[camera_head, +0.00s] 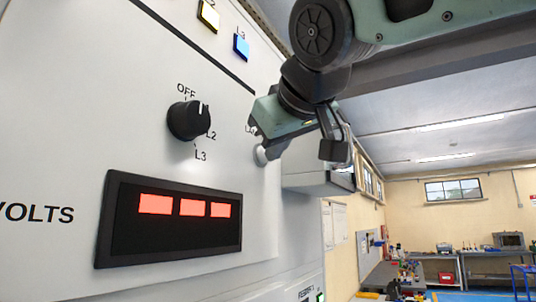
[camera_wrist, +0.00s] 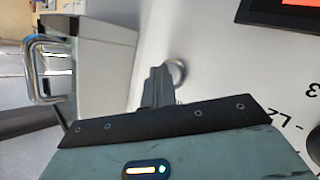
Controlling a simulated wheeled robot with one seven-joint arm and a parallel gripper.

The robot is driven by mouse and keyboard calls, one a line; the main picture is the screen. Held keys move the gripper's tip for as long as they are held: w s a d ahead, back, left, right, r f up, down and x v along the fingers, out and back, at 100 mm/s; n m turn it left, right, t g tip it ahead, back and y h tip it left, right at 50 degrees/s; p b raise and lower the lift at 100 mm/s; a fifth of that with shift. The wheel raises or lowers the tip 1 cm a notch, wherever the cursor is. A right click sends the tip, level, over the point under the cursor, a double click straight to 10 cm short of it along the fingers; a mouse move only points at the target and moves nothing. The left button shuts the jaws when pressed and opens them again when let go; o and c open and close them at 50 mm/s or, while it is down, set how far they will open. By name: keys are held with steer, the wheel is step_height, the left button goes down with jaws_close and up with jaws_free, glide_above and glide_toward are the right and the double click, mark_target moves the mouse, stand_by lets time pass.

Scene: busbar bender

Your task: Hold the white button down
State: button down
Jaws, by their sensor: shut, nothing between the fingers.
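The white button (camera_head: 260,156) is a small round knob on the pale panel, right of the black rotary knob. It also shows in the wrist view (camera_wrist: 178,71), just beyond the fingertips. My gripper (camera_head: 267,147) is shut with nothing between its fingers, and its tips are at the button. In the wrist view the closed fingers (camera_wrist: 160,74) point at the panel and overlap the button's left edge. Part of the button is hidden behind the fingers. I cannot tell whether they touch it or whether it is pressed in.
The panel (camera_head: 60,140) carries a black rotary knob (camera_head: 188,120), a display with red blocks (camera_head: 180,207), a yellow lamp (camera_head: 208,16) and a blue lamp (camera_head: 241,46). A grey box with a metal handle (camera_wrist: 90,65) stands out left of the fingers in the wrist view.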

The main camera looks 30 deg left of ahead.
stand_by(0.7)
steer(key=shift+s+d+b, duration=0.1)
steer(key=shift+d+b, duration=0.4)
steer(key=shift+d, duration=0.35)
steer(key=shift+d, duration=0.1)
steer(key=shift+s+d+b, duration=0.2)
steer(key=shift+d+b, duration=0.75)
steer(key=shift+d, duration=1.5)
